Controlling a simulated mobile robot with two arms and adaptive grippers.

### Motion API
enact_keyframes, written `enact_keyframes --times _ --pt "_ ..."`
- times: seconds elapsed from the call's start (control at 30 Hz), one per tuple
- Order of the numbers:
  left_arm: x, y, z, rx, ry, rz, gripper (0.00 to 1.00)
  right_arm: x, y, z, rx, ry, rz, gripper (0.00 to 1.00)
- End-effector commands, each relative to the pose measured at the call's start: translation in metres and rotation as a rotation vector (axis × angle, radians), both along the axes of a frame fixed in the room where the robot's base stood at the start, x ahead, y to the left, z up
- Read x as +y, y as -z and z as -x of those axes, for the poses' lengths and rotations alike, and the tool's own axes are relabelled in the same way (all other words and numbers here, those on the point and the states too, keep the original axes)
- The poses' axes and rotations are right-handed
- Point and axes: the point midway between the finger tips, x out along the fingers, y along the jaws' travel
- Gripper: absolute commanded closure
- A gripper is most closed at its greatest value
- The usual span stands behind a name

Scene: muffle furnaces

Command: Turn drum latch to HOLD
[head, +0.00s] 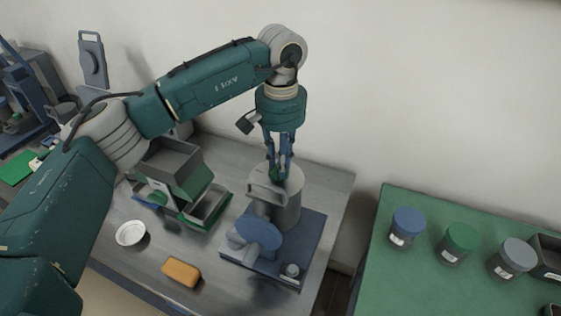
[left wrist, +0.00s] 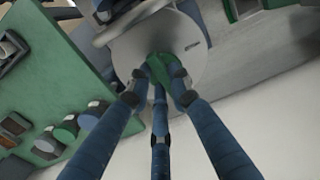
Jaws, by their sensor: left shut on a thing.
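The drum (head: 288,208) is a grey cylinder standing on a dark blue base (head: 312,238) on the metal table. On its top is a small green latch knob (head: 274,174), which also shows in the left wrist view (left wrist: 158,68). My left gripper (head: 278,172) points straight down from above the drum. Its blue fingers are shut on the green latch, seen between the fingertips in the left wrist view. The fingers hide part of the latch, and I cannot read the HOLD mark. My right gripper is not in view.
A blue disc (head: 259,234) sits at the drum's front. An orange block (head: 181,272), a white dish (head: 130,233) and grey-green bins (head: 207,208) stand to the left. A green table (head: 405,270) at right holds blue, green and grey-lidded jars.

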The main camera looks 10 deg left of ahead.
Motion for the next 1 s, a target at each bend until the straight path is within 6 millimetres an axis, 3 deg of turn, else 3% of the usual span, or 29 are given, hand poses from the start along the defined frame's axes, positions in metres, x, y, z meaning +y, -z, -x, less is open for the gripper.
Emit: enact_keyframes --times 0.27,1.0 --pt "-0.001 0.002 -0.002 -0.005 -0.155 0.000 1.00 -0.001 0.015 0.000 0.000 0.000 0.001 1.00" --pt "-0.002 0.000 -0.006 -0.007 -0.851 0.001 1.00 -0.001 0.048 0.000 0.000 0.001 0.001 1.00"
